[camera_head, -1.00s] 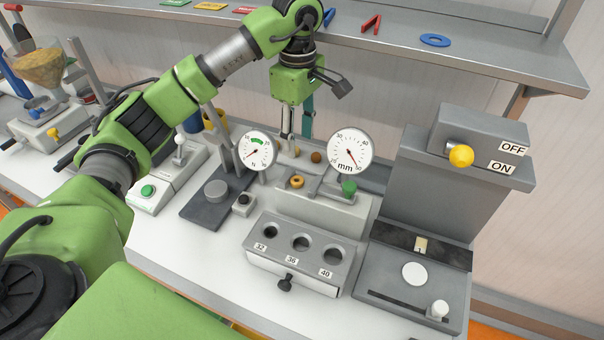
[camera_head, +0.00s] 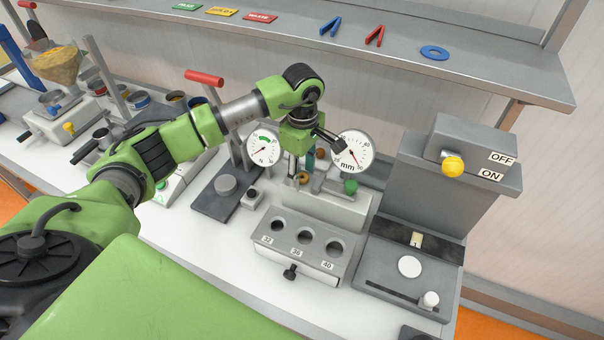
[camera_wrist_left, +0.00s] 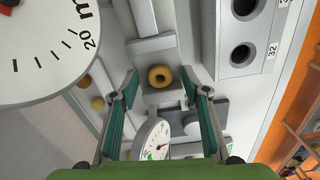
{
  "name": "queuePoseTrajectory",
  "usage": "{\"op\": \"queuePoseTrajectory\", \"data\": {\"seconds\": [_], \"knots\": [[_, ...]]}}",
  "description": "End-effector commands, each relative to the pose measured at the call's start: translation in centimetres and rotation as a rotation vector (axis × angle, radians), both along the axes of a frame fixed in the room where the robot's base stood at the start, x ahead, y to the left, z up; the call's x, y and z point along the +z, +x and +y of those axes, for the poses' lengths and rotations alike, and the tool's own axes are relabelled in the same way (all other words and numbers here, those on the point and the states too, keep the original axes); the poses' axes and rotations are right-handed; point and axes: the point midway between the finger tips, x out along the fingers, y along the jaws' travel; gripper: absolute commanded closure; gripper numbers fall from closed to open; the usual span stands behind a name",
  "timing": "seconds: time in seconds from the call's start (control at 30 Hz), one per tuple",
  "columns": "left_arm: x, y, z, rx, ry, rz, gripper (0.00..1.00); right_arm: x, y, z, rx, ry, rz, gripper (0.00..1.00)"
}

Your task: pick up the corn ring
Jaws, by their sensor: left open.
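The corn ring is a small golden-yellow ring with a dark hole. In the left wrist view the ring (camera_wrist_left: 160,76) lies on a light grey surface, between and beyond my two fingertips. In the head view the ring (camera_head: 304,178) shows just beside the fingers, partly hidden. My left gripper (camera_wrist_left: 159,86) is open, with teal-padded fingers on either side of the ring's line of sight and nothing between them. My right gripper is not in view.
A force dial (camera_head: 262,147) and a millimetre dial (camera_head: 352,151) stand close to the gripper. A grey block with three holes (camera_head: 277,248) is in front. A green knob (camera_head: 351,187) is right of the ring. Brown balls (camera_wrist_left: 97,104) lie nearby. Bare white bench shows at front left.

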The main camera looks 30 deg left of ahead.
Motion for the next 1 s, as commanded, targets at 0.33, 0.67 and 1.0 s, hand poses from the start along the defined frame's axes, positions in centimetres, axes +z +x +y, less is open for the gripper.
{"op": "queuePoseTrajectory", "data": {"seconds": [0.33, 0.67, 1.0], "knots": [[0.0, 0.0, 0.0, 0.000, 0.000, 0.000, 0.83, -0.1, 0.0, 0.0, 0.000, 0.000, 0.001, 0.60], [0.0, 0.0, 0.0, 0.000, 0.000, 0.000, 0.84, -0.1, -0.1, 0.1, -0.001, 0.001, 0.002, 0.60], [1.8, 0.1, 0.1, 0.000, 0.001, -0.004, 0.84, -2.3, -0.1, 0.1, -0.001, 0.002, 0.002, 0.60]]}}
